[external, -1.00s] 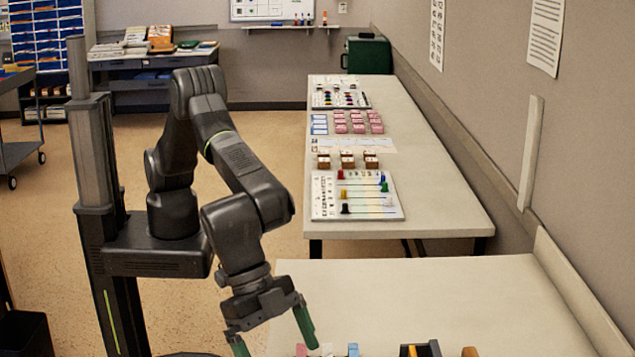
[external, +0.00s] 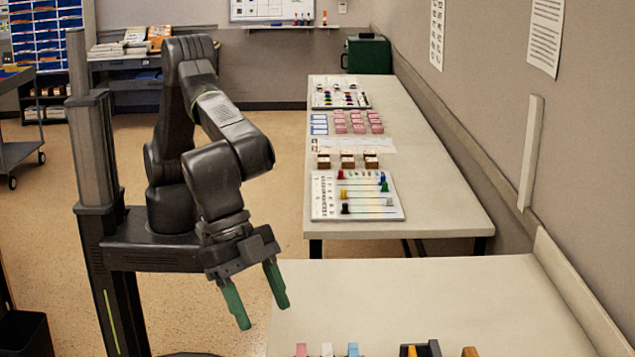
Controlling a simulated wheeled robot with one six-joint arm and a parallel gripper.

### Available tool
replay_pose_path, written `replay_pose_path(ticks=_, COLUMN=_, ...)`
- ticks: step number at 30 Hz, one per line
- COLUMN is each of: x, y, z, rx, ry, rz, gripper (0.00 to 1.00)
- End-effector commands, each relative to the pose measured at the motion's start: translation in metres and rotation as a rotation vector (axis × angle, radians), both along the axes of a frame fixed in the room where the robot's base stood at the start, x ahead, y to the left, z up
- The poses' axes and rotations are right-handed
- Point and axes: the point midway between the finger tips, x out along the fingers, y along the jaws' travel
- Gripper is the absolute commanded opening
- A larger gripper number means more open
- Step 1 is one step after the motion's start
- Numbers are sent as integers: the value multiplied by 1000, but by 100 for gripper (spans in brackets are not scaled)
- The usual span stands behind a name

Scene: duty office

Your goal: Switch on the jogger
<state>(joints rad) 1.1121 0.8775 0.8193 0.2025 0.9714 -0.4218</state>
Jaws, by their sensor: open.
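My gripper (external: 259,307) is open and empty, with its two green fingers pointing down beside the left edge of the near table (external: 400,295). I cannot pick out the jogger for certain. Small items stand along the near table's front, cut off by the bottom of the picture: a pink piece (external: 301,350), a white piece (external: 327,350), a blue piece (external: 353,349), a dark item (external: 428,348) with yellow-orange at its left, and a yellow-orange piece (external: 470,352). My gripper is apart from all of them.
A wall runs along the right. The near table's middle is clear.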

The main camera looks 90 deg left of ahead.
Motion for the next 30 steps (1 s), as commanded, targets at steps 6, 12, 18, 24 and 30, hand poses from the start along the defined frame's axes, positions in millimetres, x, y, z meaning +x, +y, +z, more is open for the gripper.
replay_pose_path(ticks=6, x=0, y=0, z=-2, rx=0, ry=3, rz=-16, gripper=18)
replay_pose_path(ticks=12, x=2, y=2, z=-14, rx=-4, ry=15, rz=-145, gripper=0)
replay_pose_path(ticks=18, x=6, y=3, z=-27, rx=-36, ry=7, rz=-353, gripper=0)
replay_pose_path(ticks=24, x=16, y=5, z=-33, rx=-90, ry=-43, rz=-538, gripper=0)
replay_pose_path(ticks=30, x=33, y=11, z=-37, rx=-145, ry=-130, rz=-686, gripper=0)
